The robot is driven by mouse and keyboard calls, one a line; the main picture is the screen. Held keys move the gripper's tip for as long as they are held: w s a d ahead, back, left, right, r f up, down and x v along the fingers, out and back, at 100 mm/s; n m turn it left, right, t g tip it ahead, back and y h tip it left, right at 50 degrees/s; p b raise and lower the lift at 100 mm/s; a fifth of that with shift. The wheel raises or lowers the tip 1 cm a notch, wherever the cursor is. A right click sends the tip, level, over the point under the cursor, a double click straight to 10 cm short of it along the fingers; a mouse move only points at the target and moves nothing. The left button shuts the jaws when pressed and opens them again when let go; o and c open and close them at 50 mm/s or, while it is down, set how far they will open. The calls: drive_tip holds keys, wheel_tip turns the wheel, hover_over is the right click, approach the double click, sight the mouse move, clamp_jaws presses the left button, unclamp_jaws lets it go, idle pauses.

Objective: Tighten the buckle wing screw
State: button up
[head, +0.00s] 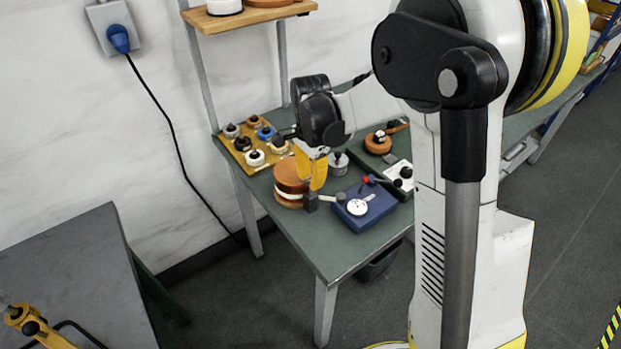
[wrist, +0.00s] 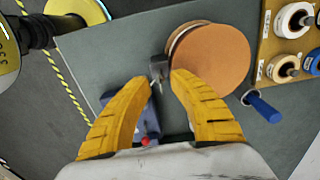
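A round copper-brown stack with a pale band (head: 291,195) stands on the green table; its flat top (wrist: 212,57) shows in the wrist view. A small dark grey metal piece (head: 311,203), probably the buckle, sits at its edge; it shows in the wrist view (wrist: 157,66) between and just beyond my fingertips. My gripper (wrist: 162,80) has two yellow fingers, tips a narrow gap apart; in the head view the gripper (head: 315,186) points down at the piece. I cannot make out the wing screw or whether the fingers touch it.
A blue box with a white dial (head: 357,207) is right of the stack. A wooden board with several spools (head: 244,160) is behind it, and a blue-handled tool (wrist: 262,107) lies near. The green table (head: 330,247) is clear in front.

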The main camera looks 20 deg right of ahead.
sight(311, 180)
drive_tip(key=shift+r, duration=0.15)
wheel_tip(311, 180, up, 12)
idle(0.3)
drive_tip(key=s+n+t+b, duration=0.1)
drive_tip(key=s+n+t, duration=0.6)
drive_tip(key=s+n, duration=0.7)
drive_tip(key=s, duration=0.6)
drive_tip(key=shift+f+n+b, duration=0.2)
drive_tip(key=shift+n+b, duration=0.1)
drive_tip(key=shift+b, duration=0.1)
